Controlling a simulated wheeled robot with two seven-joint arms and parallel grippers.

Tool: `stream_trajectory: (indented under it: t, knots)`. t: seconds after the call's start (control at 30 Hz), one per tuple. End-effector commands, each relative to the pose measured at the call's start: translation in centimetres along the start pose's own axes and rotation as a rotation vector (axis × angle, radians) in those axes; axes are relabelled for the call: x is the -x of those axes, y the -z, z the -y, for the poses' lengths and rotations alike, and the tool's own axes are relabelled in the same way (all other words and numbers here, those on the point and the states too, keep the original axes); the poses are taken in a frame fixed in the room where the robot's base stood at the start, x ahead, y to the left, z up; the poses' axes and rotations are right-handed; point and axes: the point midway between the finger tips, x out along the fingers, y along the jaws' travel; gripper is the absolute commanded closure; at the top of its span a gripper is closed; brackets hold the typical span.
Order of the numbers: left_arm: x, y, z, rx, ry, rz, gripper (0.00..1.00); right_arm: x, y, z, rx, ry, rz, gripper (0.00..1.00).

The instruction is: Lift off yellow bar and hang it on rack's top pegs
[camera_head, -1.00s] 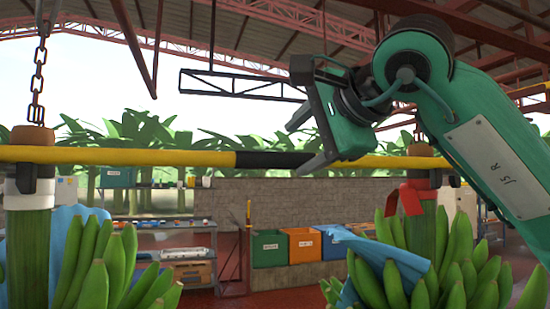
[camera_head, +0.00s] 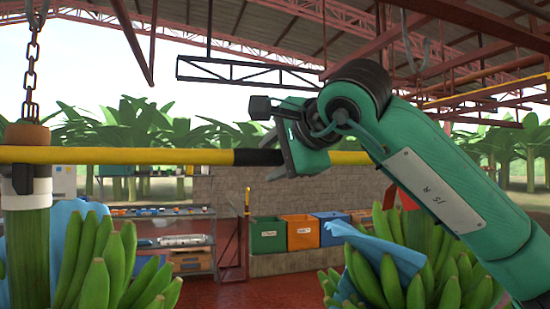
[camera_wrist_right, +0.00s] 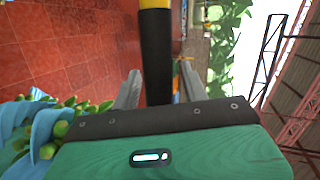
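The yellow bar (camera_head: 120,155) runs level across the head view, with a black middle section (camera_head: 258,157). Its left end lies at the left stem, and its right part passes behind my right arm. My right gripper (camera_head: 283,158) is at the black section. In the right wrist view its two fingers (camera_wrist_right: 160,88) are apart, with the black section (camera_wrist_right: 156,55) between them and gaps on both sides. My left gripper is in neither view. I cannot make out the rack's top pegs.
A banana stem (camera_head: 28,250) hangs from a chain (camera_head: 31,75) at left. Another bunch (camera_head: 395,285) with blue wrap (camera_head: 375,245) is at right, partly behind my arm. Shelves (camera_head: 165,225) and coloured bins (camera_head: 300,232) stand farther back. Red floor shows between the bunches.

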Motion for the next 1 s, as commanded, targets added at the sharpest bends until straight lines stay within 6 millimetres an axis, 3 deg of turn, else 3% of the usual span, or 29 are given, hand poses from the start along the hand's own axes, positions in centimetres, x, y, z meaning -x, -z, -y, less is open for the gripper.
stream_trajectory:
  t: [0.03, 0.17, 0.3, 0.77, 1.0]
  knots:
    - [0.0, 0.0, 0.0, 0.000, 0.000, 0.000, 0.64, 0.0, 0.0, 0.0, 0.000, 0.000, 0.000, 0.65]
    - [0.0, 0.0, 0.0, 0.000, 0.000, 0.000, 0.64, 0.0, 0.0, 0.0, 0.000, -0.001, 0.000, 0.91]
    - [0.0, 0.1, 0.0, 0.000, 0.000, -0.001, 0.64, 0.0, 0.0, -0.1, 0.001, -0.002, 0.000, 0.99]
    - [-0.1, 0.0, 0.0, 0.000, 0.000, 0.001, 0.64, 0.0, 0.0, 0.2, 0.002, -0.006, 0.001, 0.99]
    - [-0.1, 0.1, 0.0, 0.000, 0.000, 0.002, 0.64, 1.2, 0.1, 3.3, 0.001, 0.000, -0.001, 1.00]
